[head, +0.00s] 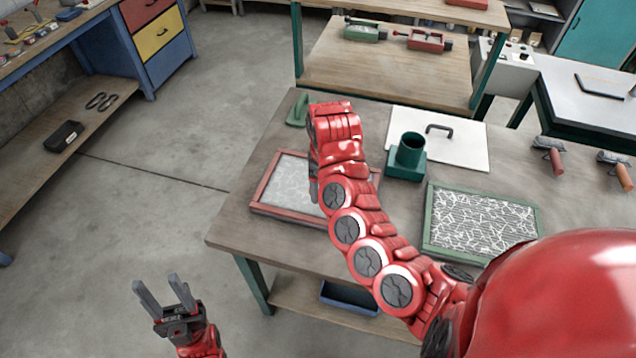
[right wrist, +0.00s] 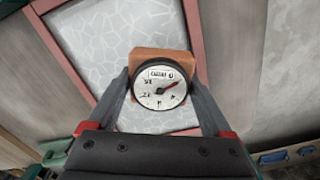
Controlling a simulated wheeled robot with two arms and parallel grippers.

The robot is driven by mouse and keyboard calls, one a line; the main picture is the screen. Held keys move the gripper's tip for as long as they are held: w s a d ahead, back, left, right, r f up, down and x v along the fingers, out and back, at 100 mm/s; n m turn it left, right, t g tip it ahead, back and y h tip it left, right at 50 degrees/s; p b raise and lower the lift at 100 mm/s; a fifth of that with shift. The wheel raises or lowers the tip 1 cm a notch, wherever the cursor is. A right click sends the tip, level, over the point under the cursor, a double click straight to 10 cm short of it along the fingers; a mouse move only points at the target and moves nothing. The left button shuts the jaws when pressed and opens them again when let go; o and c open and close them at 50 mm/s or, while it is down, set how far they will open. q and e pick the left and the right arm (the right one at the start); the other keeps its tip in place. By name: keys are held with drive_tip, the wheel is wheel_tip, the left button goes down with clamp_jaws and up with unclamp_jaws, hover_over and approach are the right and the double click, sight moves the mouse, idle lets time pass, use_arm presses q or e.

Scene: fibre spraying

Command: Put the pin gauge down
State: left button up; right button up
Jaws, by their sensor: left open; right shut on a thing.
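The pin gauge (right wrist: 161,86) has a round white dial with a red needle and an orange-brown block. My right gripper (right wrist: 160,78) is shut on it, with one finger on each side, in the right wrist view. Behind it is the red-framed panel (head: 262,206) with pale cracked-pattern filling, which also shows in the right wrist view (right wrist: 62,42). I cannot tell whether the gauge touches it. In the head view my right arm hides the gauge and part of this panel. My left gripper (head: 160,287) is open and empty, off the bench's front-left side.
A green-framed panel (head: 430,222) with white fibres lies to the right on the wooden bench (head: 234,232). A green cup holder (head: 408,160), a white board with a black handle (head: 462,142) and a green block (head: 298,110) stand behind. Two handled tools lie far right.

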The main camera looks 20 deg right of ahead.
drive_tip(key=shift+w+d+f+b, duration=0.1)
drive_tip(key=shift+w+f+b, duration=0.15)
drive_tip(key=shift+w+b, duration=0.7)
drive_tip(key=shift+w+d+f+b, duration=0.1)
drive_tip(key=shift+w+f+b, duration=0.25)
drive_tip(key=shift+b, duration=1)
drive_tip(key=shift+w+r, duration=0.25)
drive_tip(key=shift+w+p, duration=0.35)
drive_tip(key=shift+p, duration=0.05)
drive_tip(key=shift+w, duration=0.45)
drive_tip(key=shift+w+r+p, duration=0.1)
drive_tip(key=shift+w+p, duration=0.3)
drive_tip(key=shift+p, duration=0.15)
wheel_tip(320, 180, down, 3)
drive_tip(key=shift+f+p, duration=0.1)
drive_tip(key=shift+p, duration=0.85)
drive_tip(key=shift+f, duration=0.25)
drive_tip(key=shift+f, duration=0.1)
